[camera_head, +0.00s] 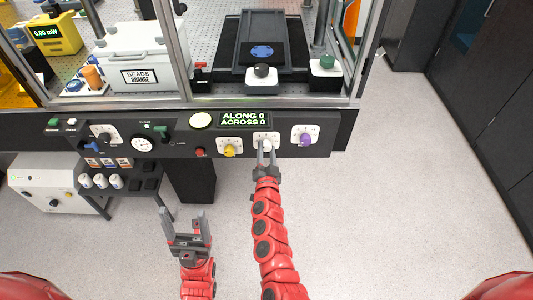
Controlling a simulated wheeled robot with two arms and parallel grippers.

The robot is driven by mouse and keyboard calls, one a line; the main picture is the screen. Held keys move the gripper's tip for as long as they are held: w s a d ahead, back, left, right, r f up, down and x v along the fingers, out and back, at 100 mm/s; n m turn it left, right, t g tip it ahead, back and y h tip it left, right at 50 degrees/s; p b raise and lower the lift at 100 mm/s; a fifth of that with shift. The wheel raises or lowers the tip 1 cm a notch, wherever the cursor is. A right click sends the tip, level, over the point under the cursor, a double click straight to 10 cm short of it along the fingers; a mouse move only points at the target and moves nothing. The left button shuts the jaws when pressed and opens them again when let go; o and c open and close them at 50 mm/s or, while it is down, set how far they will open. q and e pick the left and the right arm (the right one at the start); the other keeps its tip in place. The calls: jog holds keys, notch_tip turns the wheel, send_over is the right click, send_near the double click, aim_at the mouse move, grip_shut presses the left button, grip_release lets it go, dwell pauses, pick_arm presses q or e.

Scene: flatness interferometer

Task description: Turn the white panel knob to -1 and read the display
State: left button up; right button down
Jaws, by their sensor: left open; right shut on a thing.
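The white panel knob (266,145) sits on a white plate in the black front panel, between a yellow knob (230,151) and a purple knob (304,139). My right gripper (266,154) is shut on the white knob, and its fingers partly hide it. The knob's pointer setting is too small to read. The display (244,118) above the knobs reads "ALONG 0" and "ACROSS 0". My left gripper (182,218) is open and empty, low in front of the panel over the floor.
A red button (200,152), a round dial (142,143) and green switches are on the panel's left part. Behind the frame stand a white box labelled "BEADS ORANGE" (143,62) and a dark stage (262,40). A white cabinet (47,190) stands lower left. Floor at right is clear.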

dwell(0.5)
jog(key=shift+c, duration=2.1)
grip_release()
jog(key=shift+s, duration=0.1)
jog(key=s+b, duration=0.1)
jog(key=s, duration=1.6)
jog(key=shift+s+d+b, duration=0.15)
jog(key=shift+b, duration=0.25)
jog(key=shift+f, duration=0.1)
